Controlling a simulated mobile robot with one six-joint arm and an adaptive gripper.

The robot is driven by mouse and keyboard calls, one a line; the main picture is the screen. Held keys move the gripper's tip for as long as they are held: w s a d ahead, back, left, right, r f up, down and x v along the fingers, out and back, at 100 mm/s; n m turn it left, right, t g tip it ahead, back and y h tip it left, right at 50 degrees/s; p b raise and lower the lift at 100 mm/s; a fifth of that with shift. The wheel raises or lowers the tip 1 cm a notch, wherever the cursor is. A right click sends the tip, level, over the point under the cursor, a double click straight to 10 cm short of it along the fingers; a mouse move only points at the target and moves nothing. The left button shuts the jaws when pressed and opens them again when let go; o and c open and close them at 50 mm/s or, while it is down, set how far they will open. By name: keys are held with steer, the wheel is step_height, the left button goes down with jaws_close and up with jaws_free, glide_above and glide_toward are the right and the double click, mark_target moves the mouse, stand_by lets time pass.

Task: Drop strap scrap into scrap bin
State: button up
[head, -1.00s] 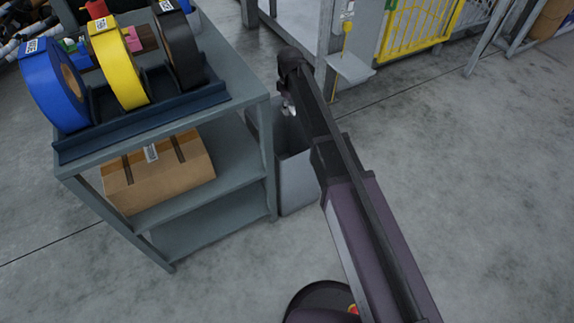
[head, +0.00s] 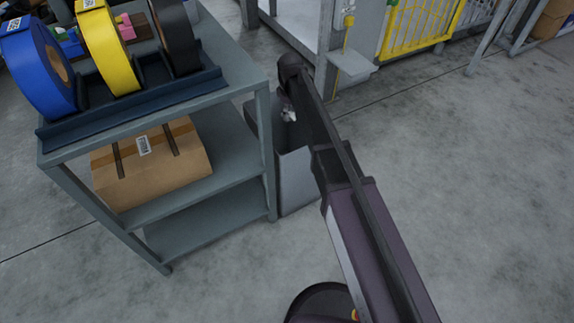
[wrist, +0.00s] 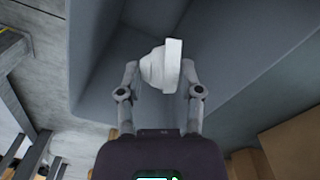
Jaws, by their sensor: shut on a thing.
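My gripper (wrist: 160,85) is shut on the strap scrap (wrist: 163,66), a crumpled white piece with a flat edge, in the wrist view. The scrap bin (head: 297,178) is a grey open-topped box beside the shelf rack in the head view. Its inner walls (wrist: 225,40) fill much of the wrist view behind the scrap. In the head view my gripper (head: 289,116) is small and partly hidden by my arm, at the bin's opening. How deep the scrap sits relative to the rim cannot be told.
A grey shelf rack (head: 262,150) stands just left of the bin, with blue (head: 35,70), yellow (head: 107,45) and black (head: 174,35) strap rolls on top and a cardboard box (head: 150,170) below. A grey post with a small ledge (head: 350,68) stands behind. Floor to the right is clear.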

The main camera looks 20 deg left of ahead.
steer(key=shift+f, duration=0.25)
steer(key=o, duration=0.8)
steer(key=shift+r, duration=0.15)
step_height(320, 180, up, 6)
steer(key=p, duration=0.6)
steer(key=shift+r, duration=0.15)
steer(key=s+r+p, duration=0.2)
steer(key=r+p, duration=0.5)
steer(key=p, duration=0.1)
steer(key=s+a+r+p, duration=0.1)
steer(key=s+r+p, duration=0.2)
steer(key=r+p, duration=0.4)
steer(key=s+r+p, duration=0.3)
steer(key=r+p, duration=0.5)
steer(key=r, duration=0.1)
steer(key=shift+s+a+r+p, duration=0.1)
steer(key=shift+a+p, duration=0.1)
steer(key=shift+p, duration=0.1)
steer(key=shift+d+m, duration=0.1)
steer(key=shift+m, duration=0.2)
stand_by(0.8)
